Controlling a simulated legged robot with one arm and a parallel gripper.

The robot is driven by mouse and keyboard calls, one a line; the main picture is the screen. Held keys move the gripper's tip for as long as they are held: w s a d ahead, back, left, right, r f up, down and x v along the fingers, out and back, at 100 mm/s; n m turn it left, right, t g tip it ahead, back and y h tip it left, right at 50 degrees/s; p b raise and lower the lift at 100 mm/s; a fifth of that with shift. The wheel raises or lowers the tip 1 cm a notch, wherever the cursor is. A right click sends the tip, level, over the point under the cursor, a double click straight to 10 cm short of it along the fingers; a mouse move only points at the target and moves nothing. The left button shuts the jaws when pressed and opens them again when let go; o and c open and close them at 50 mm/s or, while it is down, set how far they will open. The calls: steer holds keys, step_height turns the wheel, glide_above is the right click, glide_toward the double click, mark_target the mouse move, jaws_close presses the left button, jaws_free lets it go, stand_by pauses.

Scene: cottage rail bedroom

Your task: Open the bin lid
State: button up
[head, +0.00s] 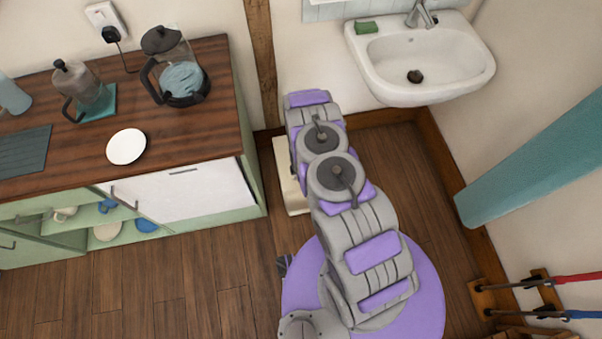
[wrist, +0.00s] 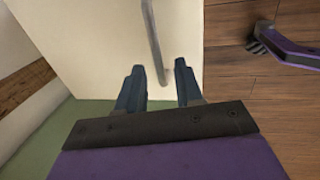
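A cream bin (head: 292,190) stands on the floor between the kitchen cabinet and my arm, partly hidden by the arm. In the wrist view, its flat cream top (wrist: 95,45) fills the upper middle, and a thin grey metal bar (wrist: 153,42), apparently a handle, runs along it. My gripper (wrist: 160,72) is open, with its two dark blue fingers apart. The near end of the bar shows between the fingertips; I cannot tell whether they touch it. My gripper is hidden behind my arm in the head view.
A wooden-topped cabinet (head: 175,125) with a coffee pot (head: 180,80) and a white plate (head: 126,146) is left of the bin. A white sink (head: 430,60) hangs at the upper right. Open wooden floor (head: 150,285) lies in front of the cabinet.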

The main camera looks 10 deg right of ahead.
steer(key=shift+c, duration=0.5)
jaws_close()
stand_by(0.8)
